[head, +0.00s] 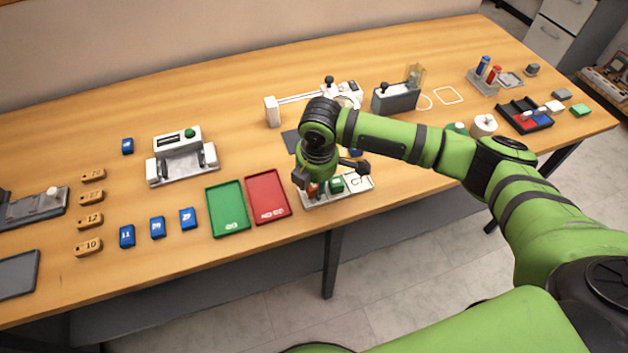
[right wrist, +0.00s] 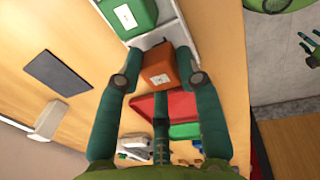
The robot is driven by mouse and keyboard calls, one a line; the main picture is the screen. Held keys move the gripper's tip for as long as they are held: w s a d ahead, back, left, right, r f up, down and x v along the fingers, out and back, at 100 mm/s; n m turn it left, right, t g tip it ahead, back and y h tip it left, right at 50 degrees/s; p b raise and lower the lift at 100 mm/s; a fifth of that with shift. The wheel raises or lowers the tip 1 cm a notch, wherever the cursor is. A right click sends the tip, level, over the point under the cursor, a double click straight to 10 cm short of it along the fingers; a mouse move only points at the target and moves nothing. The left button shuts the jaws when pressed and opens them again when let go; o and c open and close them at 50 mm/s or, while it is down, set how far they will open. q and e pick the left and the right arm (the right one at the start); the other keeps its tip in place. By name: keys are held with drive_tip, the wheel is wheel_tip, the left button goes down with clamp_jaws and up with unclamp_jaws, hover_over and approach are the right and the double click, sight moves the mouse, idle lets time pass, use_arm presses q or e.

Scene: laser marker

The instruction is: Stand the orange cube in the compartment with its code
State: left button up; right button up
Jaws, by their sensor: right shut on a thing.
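My right gripper (head: 330,176) is shut on the orange cube (head: 313,189). The gripper points down over the left end of the white compartment tray (head: 352,191). The tray also shows in the right wrist view (right wrist: 160,37). A green cube (head: 336,184) stands in the tray beside the orange one, and a "C7" marking shows at the right end. Whether the orange cube touches the tray floor is hidden.
A red tray (head: 267,196) and a green tray (head: 227,208) lie just left of the compartment tray. A dark plate (head: 291,141) lies behind. The table's front edge is close. A small green part (right wrist: 310,45) at the right wrist view's edge may be my left gripper.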

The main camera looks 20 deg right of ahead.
drive_tip(key=shift+f+p, duration=0.25)
drive_tip(key=shift+p, duration=0.1)
idle(0.9)
drive_tip(key=shift+f+p, duration=0.1)
drive_tip(key=shift+p, duration=0.3)
idle(0.5)
drive_tip(key=o, duration=1)
wheel_tip(320, 180, up, 12)
drive_tip(key=s, duration=0.1)
drive_tip(key=shift+s, duration=0.25)
drive_tip(key=shift+f, duration=0.1)
